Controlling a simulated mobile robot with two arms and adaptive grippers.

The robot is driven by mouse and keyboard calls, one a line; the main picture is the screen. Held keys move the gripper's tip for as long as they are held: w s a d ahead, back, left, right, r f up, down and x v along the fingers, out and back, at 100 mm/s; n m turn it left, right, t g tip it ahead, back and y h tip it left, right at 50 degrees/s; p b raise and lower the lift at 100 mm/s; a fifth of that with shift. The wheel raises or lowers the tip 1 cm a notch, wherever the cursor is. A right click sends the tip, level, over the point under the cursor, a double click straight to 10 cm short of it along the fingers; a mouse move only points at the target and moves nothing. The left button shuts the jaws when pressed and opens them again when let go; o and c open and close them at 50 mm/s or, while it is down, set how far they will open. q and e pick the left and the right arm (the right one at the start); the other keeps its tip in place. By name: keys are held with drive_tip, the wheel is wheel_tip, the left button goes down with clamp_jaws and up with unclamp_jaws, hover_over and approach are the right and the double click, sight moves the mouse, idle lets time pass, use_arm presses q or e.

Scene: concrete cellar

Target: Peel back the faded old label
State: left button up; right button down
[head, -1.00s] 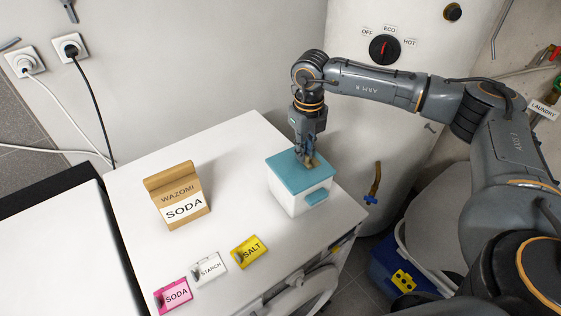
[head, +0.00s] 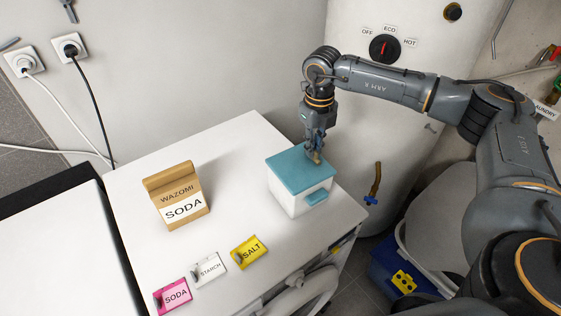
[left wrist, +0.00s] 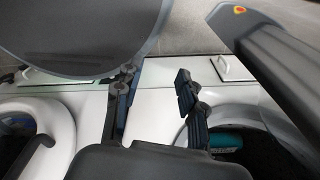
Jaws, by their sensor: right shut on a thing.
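A white box (head: 292,203) with a teal lid (head: 288,172) stands near the right edge of the white worktop. My right gripper (head: 316,154) points down at the back right of the lid, shut on a small tan piece (head: 316,158), which looks like the old label. Whether the piece still touches the lid I cannot tell, and no writing on it is legible. My left gripper (left wrist: 153,98) shows only in the left wrist view, with its fingers apart and nothing between them.
A brown soda bag (head: 178,195) stands left of the box. Pink soda (head: 173,296), white starch (head: 208,268) and yellow salt (head: 248,252) labels lie along the worktop's front. A boiler (head: 350,110) stands behind, a blue crate (head: 385,262) at right. The worktop's back left is clear.

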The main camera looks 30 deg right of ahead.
drive_tip(key=shift+d, duration=0.45)
idle(0.4)
drive_tip(key=c, duration=1.2)
unclamp_jaws()
drive_tip(key=shift+r, duration=0.1)
wheel_tip(320, 180, up, 7)
drive_tip(key=p, duration=0.4)
